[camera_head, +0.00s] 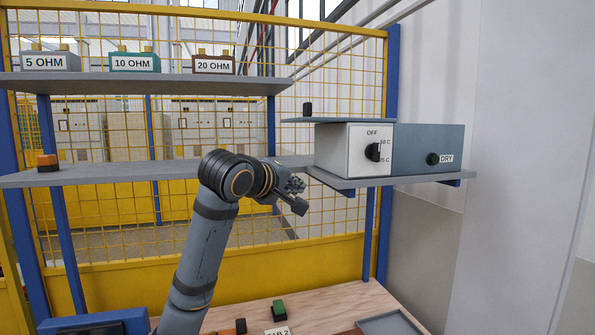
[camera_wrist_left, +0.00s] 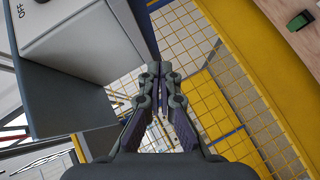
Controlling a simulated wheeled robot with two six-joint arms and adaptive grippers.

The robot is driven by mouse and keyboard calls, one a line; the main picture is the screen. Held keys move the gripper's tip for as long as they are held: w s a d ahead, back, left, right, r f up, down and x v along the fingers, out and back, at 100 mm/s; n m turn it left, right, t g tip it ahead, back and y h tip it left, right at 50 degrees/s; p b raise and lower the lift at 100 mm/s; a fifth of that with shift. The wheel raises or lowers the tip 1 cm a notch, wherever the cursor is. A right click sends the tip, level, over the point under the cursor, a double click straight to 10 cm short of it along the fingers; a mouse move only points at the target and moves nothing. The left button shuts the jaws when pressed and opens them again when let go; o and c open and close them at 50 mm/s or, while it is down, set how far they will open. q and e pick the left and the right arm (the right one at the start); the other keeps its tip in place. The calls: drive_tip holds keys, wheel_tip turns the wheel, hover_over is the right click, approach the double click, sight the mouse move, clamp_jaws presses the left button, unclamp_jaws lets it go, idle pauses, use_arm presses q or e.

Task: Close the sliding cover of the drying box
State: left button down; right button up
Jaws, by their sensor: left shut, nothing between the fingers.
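The drying box (camera_head: 430,138) sits on the right shelf, with a white dial panel and a DRY button on its front. Its sliding cover (camera_head: 340,120) is a thin grey-blue plate on top, set to the left and overhanging the box's left side. A black knob (camera_head: 307,108) stands on the cover's left end. In the left wrist view the cover (camera_wrist_left: 60,100) shows as a dark plate beside the box's white side (camera_wrist_left: 95,40). My left gripper (camera_head: 298,195) is shut and empty, below and left of the overhang; its fingertips (camera_wrist_left: 160,70) touch nothing visible. My right gripper is out of view.
A shelf (camera_head: 130,177) runs left, holding an orange-brown block (camera_head: 47,161). An upper shelf (camera_head: 140,82) carries labelled resistor blocks. A yellow mesh fence stands behind. The wooden table below holds a green block (camera_head: 279,312) and a grey tray (camera_head: 390,325).

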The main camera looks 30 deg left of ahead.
use_arm(q)
drive_tip(key=s+a+r+n+t, duration=0.1)
drive_tip(key=s+r+n+t, duration=0.1)
drive_tip(key=s+r, duration=0.6)
drive_tip(key=s+a+r+n+t, duration=0.1)
drive_tip(key=s+a+r+n, duration=0.3)
drive_tip(key=r, duration=0.6)
drive_tip(key=w+d+m+p, duration=0.1)
drive_tip(key=w+d+p, duration=0.3)
drive_tip(key=w+p, duration=0.4)
drive_tip(key=w, duration=0.4)
drive_tip(key=shift+w+d+f+p, duration=0.15)
drive_tip(key=shift+w+p, duration=0.05)
drive_tip(key=shift+p, duration=0.1)
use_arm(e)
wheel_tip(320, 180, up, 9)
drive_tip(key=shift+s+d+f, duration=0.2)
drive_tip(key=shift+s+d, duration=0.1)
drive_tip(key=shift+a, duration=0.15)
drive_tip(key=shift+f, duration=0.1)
